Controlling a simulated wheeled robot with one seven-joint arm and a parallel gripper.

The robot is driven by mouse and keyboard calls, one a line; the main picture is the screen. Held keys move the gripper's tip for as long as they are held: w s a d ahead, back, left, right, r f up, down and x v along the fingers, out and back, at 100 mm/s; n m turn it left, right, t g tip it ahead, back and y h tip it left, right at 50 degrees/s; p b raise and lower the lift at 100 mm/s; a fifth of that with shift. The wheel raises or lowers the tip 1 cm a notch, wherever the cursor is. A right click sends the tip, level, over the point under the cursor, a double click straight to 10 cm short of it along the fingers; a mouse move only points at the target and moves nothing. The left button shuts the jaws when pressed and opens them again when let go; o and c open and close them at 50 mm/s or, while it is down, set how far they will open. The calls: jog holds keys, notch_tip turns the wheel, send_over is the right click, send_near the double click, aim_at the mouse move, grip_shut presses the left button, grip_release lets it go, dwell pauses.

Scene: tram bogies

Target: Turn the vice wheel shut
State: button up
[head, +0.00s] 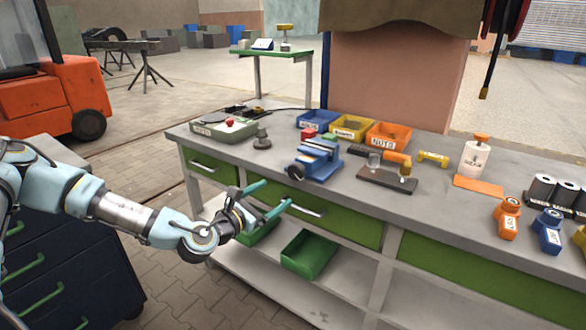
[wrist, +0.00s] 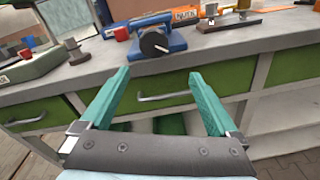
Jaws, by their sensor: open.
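The blue vice (head: 317,160) stands on the grey workbench near its front edge, left of the middle. Its dark round wheel (head: 294,172) faces the front edge. In the wrist view the vice (wrist: 172,42) is at the top centre, and its wheel (wrist: 154,43) shows with a small handle on it. My gripper (head: 272,198) is in front of the bench, lower than the vice and apart from it. In the wrist view my gripper (wrist: 160,82) has its two green fingers spread wide with nothing between them.
The workbench (head: 225,148) has green drawers with handles facing me. Blue, yellow and orange bins (head: 388,135) stand behind the vice. A dark board (head: 386,180) with small parts lies to its right. A small grey metal piece (head: 262,140) and a grey-green box (head: 222,127) are to its left.

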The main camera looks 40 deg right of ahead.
aim_at(294, 172)
jog(key=shift+n+t+h, duration=0.3)
jog(key=shift+n+t, duration=0.1)
jog(key=shift+n, duration=0.4)
jog(key=p+x, duration=0.1)
jog(key=x, duration=0.2)
jog(key=r+p+x, duration=0.1)
jog(key=x, duration=0.2)
jog(key=p+x, duration=0.2)
jog(key=x, duration=0.1)
jog(key=shift+w+d+r, duration=0.2)
jog(key=shift+d+r, duration=0.15)
jog(key=shift+r, duration=0.05)
jog(key=shift+x, duration=0.8)
jog(key=shift+f, duration=0.15)
jog(key=c, duration=1.4)
